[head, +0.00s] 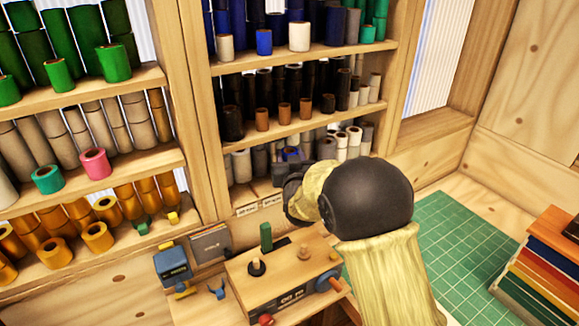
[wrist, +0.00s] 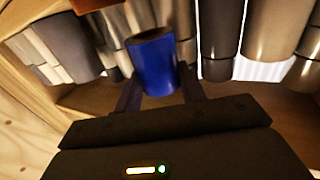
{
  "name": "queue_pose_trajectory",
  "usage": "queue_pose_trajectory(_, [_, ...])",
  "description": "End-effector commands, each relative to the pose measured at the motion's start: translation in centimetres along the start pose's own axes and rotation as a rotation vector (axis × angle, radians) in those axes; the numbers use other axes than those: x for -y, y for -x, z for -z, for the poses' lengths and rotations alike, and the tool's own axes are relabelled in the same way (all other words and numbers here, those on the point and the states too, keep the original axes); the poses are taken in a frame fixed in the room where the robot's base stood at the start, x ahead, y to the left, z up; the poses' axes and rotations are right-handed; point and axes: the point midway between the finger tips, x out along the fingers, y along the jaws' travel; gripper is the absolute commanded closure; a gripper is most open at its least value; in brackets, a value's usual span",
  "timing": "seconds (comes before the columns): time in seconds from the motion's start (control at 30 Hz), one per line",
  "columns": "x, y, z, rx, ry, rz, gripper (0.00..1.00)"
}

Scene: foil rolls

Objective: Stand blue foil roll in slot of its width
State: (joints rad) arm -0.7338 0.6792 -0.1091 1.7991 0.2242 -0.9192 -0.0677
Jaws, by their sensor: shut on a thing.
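The blue foil roll (wrist: 154,66) is held between the two fingers of my gripper (wrist: 158,92) in the wrist view, its open end showing at the top. It looks close to upright, slightly tilted. In the head view my gripper (head: 286,172) reaches into the lowest shelf of the right-hand rack, and a small blue patch of the roll (head: 291,153) shows there. My wrist and arm hide much of that shelf. Grey and silver rolls (wrist: 108,35) stand behind and left of the blue roll, dark rolls (wrist: 220,40) to its right. I cannot tell whether it touches the shelf or its neighbours.
Beige-grey rolls (wrist: 272,30) stand farther right in the wrist view. Blue rolls (head: 264,42) stand on the upper shelf. Below are a wooden workbench box (head: 285,280) with a green upright piece (head: 266,236), a green cutting mat (head: 455,245) and stacked books (head: 545,265).

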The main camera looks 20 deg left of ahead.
Motion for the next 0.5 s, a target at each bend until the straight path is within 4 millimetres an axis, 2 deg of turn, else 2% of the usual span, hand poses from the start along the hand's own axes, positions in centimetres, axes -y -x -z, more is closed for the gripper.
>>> queue_pose_trajectory(0.27, [0.0, 0.1, -3.0, 0.006, 0.002, 0.000, 0.88])
queue_pose_trajectory(0.5, [0.1, -0.3, -3.8, 0.000, 0.000, 0.000, 0.88])
